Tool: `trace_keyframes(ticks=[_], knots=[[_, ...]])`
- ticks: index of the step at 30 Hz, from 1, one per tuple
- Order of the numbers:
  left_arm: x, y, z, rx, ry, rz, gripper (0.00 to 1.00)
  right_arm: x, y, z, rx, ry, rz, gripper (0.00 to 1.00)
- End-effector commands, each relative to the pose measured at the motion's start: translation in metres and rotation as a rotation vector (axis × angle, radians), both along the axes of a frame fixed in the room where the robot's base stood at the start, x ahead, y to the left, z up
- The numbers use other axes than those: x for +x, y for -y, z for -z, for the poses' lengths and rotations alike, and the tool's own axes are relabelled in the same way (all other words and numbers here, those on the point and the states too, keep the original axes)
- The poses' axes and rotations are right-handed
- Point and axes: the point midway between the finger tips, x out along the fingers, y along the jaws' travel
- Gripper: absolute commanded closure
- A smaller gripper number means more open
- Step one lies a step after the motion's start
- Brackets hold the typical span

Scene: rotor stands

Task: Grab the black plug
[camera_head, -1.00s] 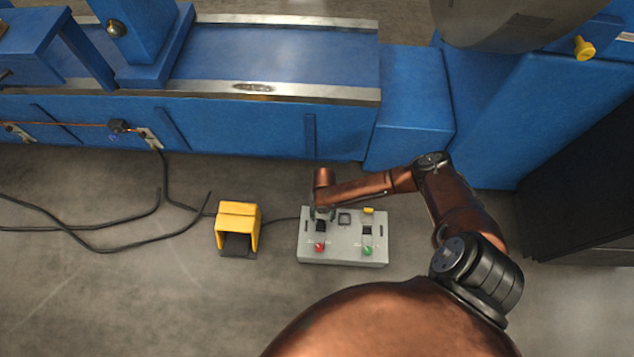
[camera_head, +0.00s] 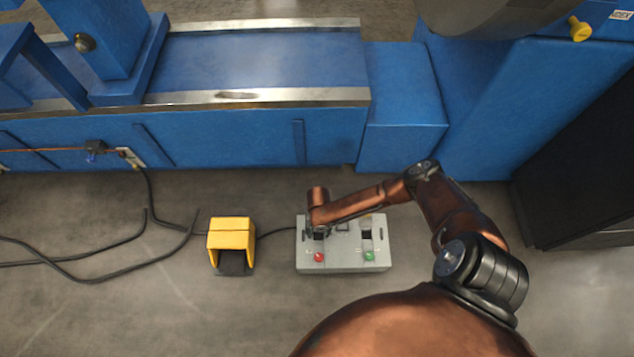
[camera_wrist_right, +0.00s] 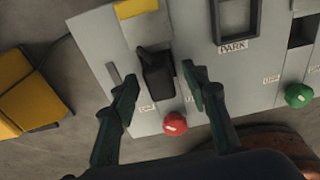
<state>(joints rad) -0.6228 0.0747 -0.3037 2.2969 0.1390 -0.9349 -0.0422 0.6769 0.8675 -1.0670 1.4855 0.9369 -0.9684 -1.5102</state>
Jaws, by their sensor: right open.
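The black plug (camera_wrist_right: 157,75) is a dark block on the grey control panel (camera_head: 342,263), above the red button, in the right wrist view. My right gripper (camera_wrist_right: 160,82) is open, with one finger on each side of the lower part of the plug. I cannot tell whether either finger touches it. In the head view my right gripper (camera_head: 318,231) is over the left half of the panel and mostly hides the plug. My left gripper is not in view.
The panel has a red button (camera_head: 319,257) and a green button (camera_head: 369,256). A yellow foot pedal (camera_head: 231,233) stands to its left, with black cables on the floor. A blue machine (camera_head: 240,135) lies behind the panel, and a black cabinet (camera_head: 585,150) stands at the right.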

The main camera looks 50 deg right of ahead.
Motion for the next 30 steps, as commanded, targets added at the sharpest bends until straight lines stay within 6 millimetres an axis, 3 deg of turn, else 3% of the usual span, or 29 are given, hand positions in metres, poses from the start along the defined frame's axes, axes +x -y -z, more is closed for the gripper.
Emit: trace_keyframes(ticks=[2,20,30], knots=[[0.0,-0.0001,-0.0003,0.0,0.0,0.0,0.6,0.0003,0.0001,-0.0006,0.0,0.0,0.0,0.59],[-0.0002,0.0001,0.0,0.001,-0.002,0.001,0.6,-0.0001,0.0004,-0.0004,0.0,0.0,0.0,1.0],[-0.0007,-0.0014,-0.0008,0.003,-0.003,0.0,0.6,0.0001,0.0002,-0.0009,0.0,0.0,0.0,1.0]])
